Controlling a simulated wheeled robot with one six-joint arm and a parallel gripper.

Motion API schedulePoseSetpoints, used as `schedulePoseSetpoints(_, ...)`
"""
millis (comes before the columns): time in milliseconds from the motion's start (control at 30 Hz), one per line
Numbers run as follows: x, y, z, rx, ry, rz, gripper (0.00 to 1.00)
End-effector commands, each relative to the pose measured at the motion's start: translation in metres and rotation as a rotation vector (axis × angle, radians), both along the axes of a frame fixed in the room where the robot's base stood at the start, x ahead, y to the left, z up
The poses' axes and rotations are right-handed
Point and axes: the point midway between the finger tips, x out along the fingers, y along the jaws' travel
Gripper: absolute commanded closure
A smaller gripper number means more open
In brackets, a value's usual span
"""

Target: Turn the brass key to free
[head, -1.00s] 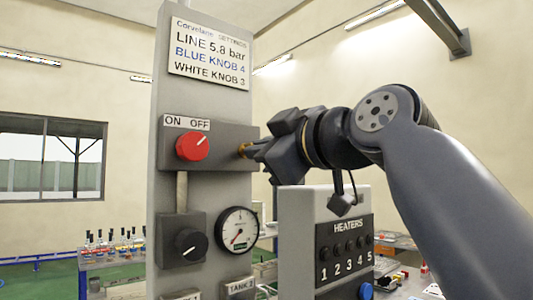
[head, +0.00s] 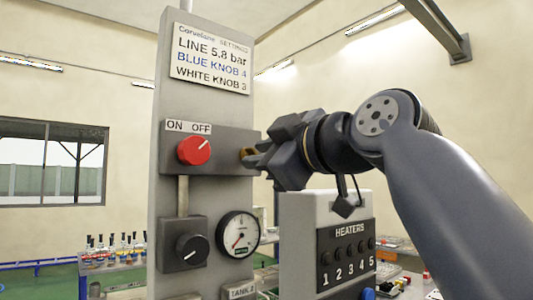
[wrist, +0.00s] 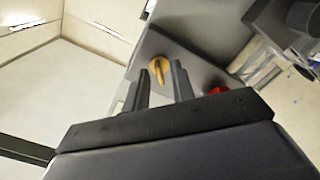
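The brass key (head: 246,154) sticks out of the right side of the grey box that carries the red knob (head: 194,151). The red knob's white mark points up and right, towards OFF. My gripper (head: 256,158) is at the key from the right, its fingertips partly covering it in the head view. In the wrist view the key (wrist: 158,68) shows as a yellow disc and bar on the grey side face. My gripper (wrist: 160,74) is open there, one finger on each side of the key's bar, with gaps visible. Contact is not evident.
A gauge (head: 238,233) and a black knob (head: 191,249) sit lower on the column. A settings sign (head: 210,58) is above. The grey HEATERS box (head: 296,240) stands below my gripper, close to it. A bench with bottles (head: 115,250) is behind at left.

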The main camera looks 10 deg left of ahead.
Motion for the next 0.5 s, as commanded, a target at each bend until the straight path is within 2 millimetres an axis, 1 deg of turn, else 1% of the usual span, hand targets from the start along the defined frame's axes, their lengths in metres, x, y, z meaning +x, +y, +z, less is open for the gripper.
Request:
schedulePoseSetpoints(300,-0.002,-0.002,0.001,0.002,-0.001,-0.001,0.73)
schedulePoseSetpoints(367,-0.004,-0.006,0.000,0.003,-0.002,-0.002,0.73)
schedulePoseSetpoints(500,-0.019,-0.023,-0.001,0.003,-0.004,-0.005,0.73)
